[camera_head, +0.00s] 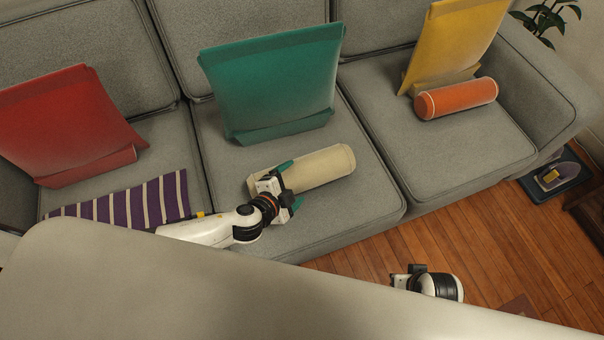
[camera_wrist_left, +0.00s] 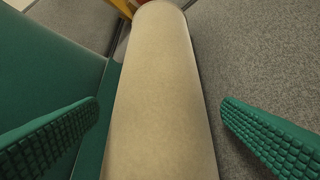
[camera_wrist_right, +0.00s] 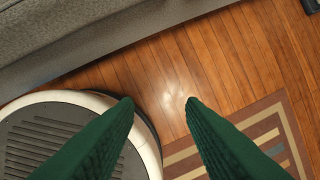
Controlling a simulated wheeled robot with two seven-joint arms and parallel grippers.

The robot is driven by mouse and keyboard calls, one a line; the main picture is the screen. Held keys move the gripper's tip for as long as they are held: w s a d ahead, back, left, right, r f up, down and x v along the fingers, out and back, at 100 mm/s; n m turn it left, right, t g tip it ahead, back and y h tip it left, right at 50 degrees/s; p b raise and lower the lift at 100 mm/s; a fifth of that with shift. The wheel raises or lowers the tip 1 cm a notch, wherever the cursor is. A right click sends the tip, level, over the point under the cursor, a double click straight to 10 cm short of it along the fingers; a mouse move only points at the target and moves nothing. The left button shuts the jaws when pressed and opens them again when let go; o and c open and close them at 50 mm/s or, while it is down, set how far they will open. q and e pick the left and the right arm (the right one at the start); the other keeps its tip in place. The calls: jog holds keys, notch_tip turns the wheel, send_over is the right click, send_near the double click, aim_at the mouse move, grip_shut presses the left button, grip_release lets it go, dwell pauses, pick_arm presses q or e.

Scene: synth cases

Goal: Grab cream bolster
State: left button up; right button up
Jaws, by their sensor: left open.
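The cream bolster (camera_head: 318,169) lies on the middle seat of the grey sofa, in front of the teal cushion. My left gripper (camera_head: 286,186) is at the bolster's left end, with its jaws open. In the left wrist view the bolster (camera_wrist_left: 160,95) runs up the middle between the two green fingers (camera_wrist_left: 162,135), with a gap on each side. My right gripper (camera_head: 402,279) is out over the wooden floor in front of the sofa. In the right wrist view its fingers (camera_wrist_right: 160,105) are apart with nothing between them.
A teal cushion (camera_head: 272,80) stands behind the bolster. A red cushion (camera_head: 65,120), a striped purple cloth (camera_head: 130,203), a yellow cushion (camera_head: 452,40) and an orange bolster (camera_head: 457,98) are also on the sofa (camera_head: 405,150). A patterned rug (camera_wrist_right: 265,140) lies on the floor.

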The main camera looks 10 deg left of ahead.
aim_at(320, 167)
pick_arm(q)
jog(key=x, duration=0.3)
jog(key=shift+w+f+b, duration=0.15)
jog(key=shift+b, duration=0.15)
pick_arm(e)
notch_tip(320, 167, up, 3)
jog(key=shift+w+f, duration=0.1)
pick_arm(q)
jog(key=c, duration=0.9)
